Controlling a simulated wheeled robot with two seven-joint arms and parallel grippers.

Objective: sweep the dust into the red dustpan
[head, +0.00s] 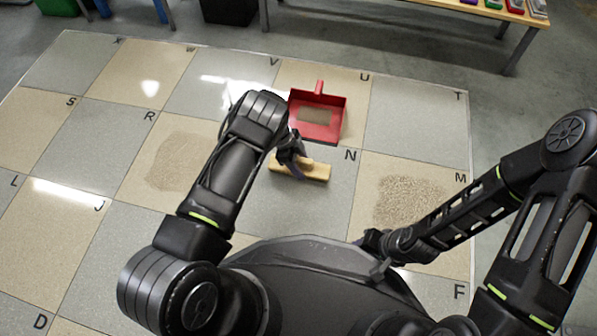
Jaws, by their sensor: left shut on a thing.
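The red dustpan (341,127) lies on tile U, with its handle pointing away and a brown patch of dust (315,117) in it. My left gripper (297,160) is shut on a wooden brush (316,172); its fingers are partly hidden by the arm. The brush is just in front of the pan's open edge, over tile N; I cannot tell whether it touches the floor. A grainy dust patch (410,203) lies on tile M. A fainter brownish patch (172,163) lies on tile R. My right gripper (374,252) is low near my base, its fingers unclear.
The floor is a grid of lettered grey and beige tiles, mostly bare. A wooden table (470,10) with coloured items stands at the back right. Green (58,7) and black (228,10) bins stand at the back left.

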